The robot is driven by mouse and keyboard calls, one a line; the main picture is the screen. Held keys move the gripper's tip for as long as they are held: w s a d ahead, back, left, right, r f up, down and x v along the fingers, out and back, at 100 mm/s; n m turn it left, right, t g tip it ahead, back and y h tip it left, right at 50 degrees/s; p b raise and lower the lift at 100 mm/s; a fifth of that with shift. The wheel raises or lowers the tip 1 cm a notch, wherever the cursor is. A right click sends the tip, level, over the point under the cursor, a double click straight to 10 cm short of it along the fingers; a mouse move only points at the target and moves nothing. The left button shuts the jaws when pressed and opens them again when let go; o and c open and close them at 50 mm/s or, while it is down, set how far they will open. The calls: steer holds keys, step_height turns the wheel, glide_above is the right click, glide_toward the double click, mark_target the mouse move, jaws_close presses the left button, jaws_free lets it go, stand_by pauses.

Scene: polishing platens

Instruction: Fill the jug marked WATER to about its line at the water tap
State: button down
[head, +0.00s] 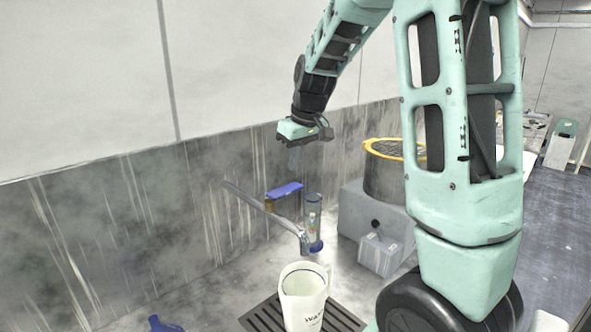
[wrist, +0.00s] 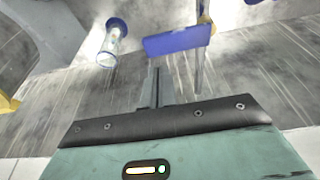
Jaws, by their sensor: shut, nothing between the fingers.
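The white jug (head: 303,304) stands upright on a dark drain grate, its lettering partly cut off but starting "WAT". Its mouth faces up below the tap's spout; I cannot tell the water level inside. The water tap (head: 268,208) is a grey pipe from the wall with a blue lever (head: 285,190) on top. In the wrist view, the blue lever (wrist: 180,39) lies beyond my fingertips. My gripper (head: 294,163) is shut and empty, pointing down above the lever and apart from it. Its fingers also show in the wrist view (wrist: 155,80).
A clear tube (head: 312,208) with a blue base stands just right of the lever, with a small item inside. A yellow-rimmed drum (head: 385,180) and a grey box (head: 380,254) are to the right. The drain grate (head: 262,319) lies under the jug. A blue object (head: 164,325) is at the bottom left.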

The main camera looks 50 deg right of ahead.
mark_target(297, 185)
steer(key=shift+f+p, duration=0.5)
steer(key=shift+f, duration=1.55)
steer(key=b, duration=0.1)
steer(key=f+y+b, duration=0.1)
steer(key=b, duration=0.1)
steer(key=shift+d+f+b, duration=0.3)
steer(key=f+y+b, duration=0.1)
steer(key=b, duration=0.1)
steer(key=f+y+b, duration=0.1)
steer(key=b, duration=0.1)
steer(key=shift+d+m+y+b, duration=0.3)
steer(key=shift+a+r+p, duration=0.1)
steer(key=shift+r+p, duration=0.3)
steer(key=shift+p, duration=0.05)
steer(key=shift+r, duration=0.1)
stand_by(1.8)
steer(key=shift+r+p, duration=0.5)
steer(key=shift+r, duration=0.2)
